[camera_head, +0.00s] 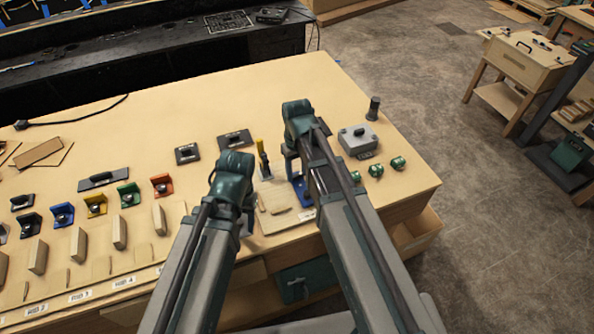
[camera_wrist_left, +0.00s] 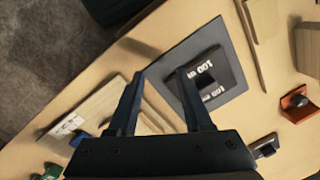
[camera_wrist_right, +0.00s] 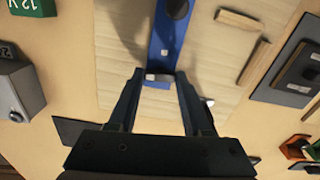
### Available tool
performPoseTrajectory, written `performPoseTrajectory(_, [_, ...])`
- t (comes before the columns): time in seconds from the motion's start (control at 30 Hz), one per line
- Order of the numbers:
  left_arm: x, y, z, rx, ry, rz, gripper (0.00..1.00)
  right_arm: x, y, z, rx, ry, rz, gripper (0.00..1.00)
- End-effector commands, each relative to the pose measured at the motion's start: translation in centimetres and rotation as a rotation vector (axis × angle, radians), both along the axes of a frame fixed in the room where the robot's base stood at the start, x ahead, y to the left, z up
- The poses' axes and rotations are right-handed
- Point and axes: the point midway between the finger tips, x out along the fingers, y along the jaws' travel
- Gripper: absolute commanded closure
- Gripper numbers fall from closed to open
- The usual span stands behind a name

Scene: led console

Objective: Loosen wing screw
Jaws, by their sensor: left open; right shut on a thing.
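A blue fixture strip (camera_wrist_right: 165,40) on a light wooden board (camera_wrist_right: 120,45) shows in the right wrist view; a bit of blue (camera_head: 300,188) also shows in the head view beside my right arm. A small silver piece (camera_wrist_right: 159,77), perhaps the wing screw, lies across the strip between my right fingertips. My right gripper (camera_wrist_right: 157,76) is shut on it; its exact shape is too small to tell.
On the bench (camera_head: 250,100) a grey box (camera_head: 357,138) and several green pieces (camera_head: 376,170) stand right of my right arm. Colored brackets (camera_head: 95,204) and upright wooden slats line the left. A yellow-handled tool (camera_head: 262,158) stands between my arms.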

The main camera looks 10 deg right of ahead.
Motion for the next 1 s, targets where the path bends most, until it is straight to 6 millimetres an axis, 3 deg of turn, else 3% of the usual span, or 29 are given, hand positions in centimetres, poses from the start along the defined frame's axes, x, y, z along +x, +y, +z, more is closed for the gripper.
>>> performPoseTrajectory(1.0, [0.0, 0.0, -0.07, 0.0, 0.0, 0.0, 0.5, -0.15, 0.01, -0.07, 0.0, 0.003, 0.965, 1.0])
